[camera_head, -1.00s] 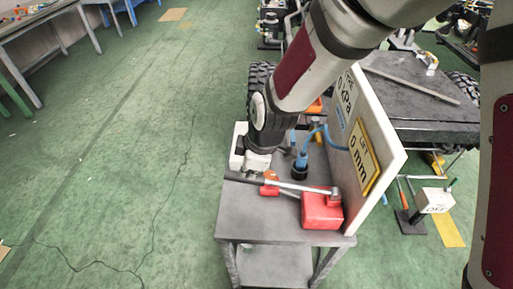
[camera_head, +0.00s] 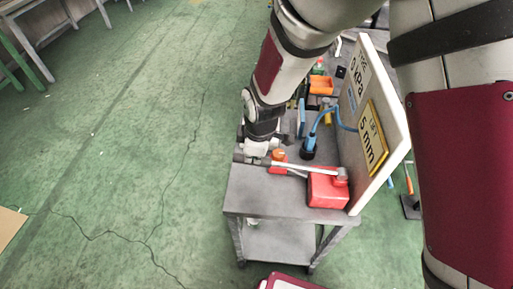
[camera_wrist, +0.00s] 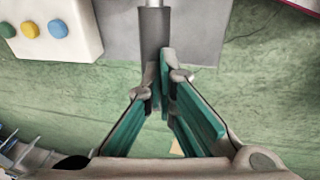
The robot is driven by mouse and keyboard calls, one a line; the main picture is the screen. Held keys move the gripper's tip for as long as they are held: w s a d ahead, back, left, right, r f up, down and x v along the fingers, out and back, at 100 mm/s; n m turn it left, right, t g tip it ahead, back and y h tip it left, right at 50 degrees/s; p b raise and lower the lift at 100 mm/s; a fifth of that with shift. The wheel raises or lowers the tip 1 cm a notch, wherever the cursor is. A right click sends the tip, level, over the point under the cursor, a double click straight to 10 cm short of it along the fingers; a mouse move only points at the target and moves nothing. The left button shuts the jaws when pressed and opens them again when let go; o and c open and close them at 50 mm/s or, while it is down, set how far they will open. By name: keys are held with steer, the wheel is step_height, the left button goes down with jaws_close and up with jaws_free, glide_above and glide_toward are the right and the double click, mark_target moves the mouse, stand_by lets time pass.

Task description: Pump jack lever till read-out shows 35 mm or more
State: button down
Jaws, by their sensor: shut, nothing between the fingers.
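The red jack pump (camera_head: 328,190) sits at the front of the grey cart. Its lever (camera_head: 290,170) is a metal bar running left from the pump to a dark grip. The white board's yellow lift read-out (camera_head: 372,138) shows 5 mm. My gripper (camera_head: 257,150) is by the lever's grip end, at the cart's left edge. In the wrist view, the dark lever grip (camera_wrist: 154,32) runs down to my green-padded fingers (camera_wrist: 164,78), which are shut with nothing between them. Whether they touch the grip is not clear.
The cart top (camera_head: 255,195) is bare at front left. A blue cylinder (camera_head: 308,150) with a hose stands behind the lever, with an orange bin (camera_head: 321,85) farther back. A white box with coloured buttons (camera_wrist: 60,45) is beside the grip. Green floor is open to the left.

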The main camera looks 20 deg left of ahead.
steer(key=shift+s+a+f+t+h, duration=0.15)
steer(key=shift+f+h, duration=0.5)
steer(key=shift+f, duration=0.95)
steer(key=shift+a+f+t+h, duration=0.1)
steer(key=shift+f+t+h, duration=0.15)
steer(key=shift+f+h, duration=0.9)
steer(key=shift+s+a+f+t+h, duration=0.1)
steer(key=shift+f+t+h, duration=0.1)
steer(key=shift+f, duration=1.85)
steer(key=w+v, duration=0.1)
steer(key=v, duration=1.4)
steer(key=shift+d+p, duration=0.3)
steer(key=shift+r, duration=0.2)
